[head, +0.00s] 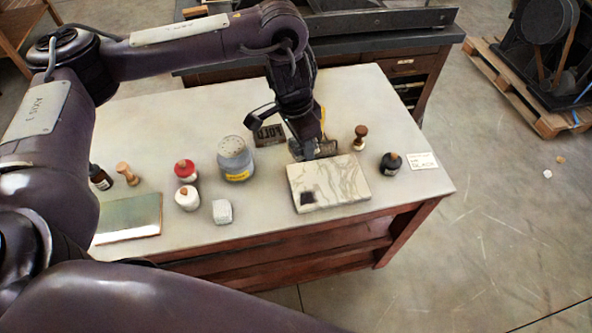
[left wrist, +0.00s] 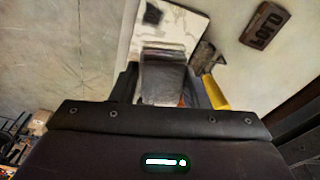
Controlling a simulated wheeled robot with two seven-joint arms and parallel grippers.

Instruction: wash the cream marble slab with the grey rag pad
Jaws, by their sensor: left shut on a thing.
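The cream marble slab (head: 345,182) lies on the table's right half, with grey veins and a dark square patch near its front left corner. It also shows in the left wrist view (left wrist: 183,27), the dark patch at its far end. My left gripper (head: 309,155) points down at the slab's back edge. In the left wrist view it (left wrist: 162,95) is shut on a grey block-shaped thing, which looks like the grey rag pad (left wrist: 163,75). The head view mostly hides the pad, and I cannot tell if it touches the slab. My right gripper is not in view.
A roller with a yellow handle (left wrist: 214,90) lies close behind the slab. A dark type block (head: 269,135), a wooden-handled stamp (head: 360,137) and a black jar (head: 391,163) stand around it. A grey jar (head: 235,158) and a pale block (head: 222,211) are left.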

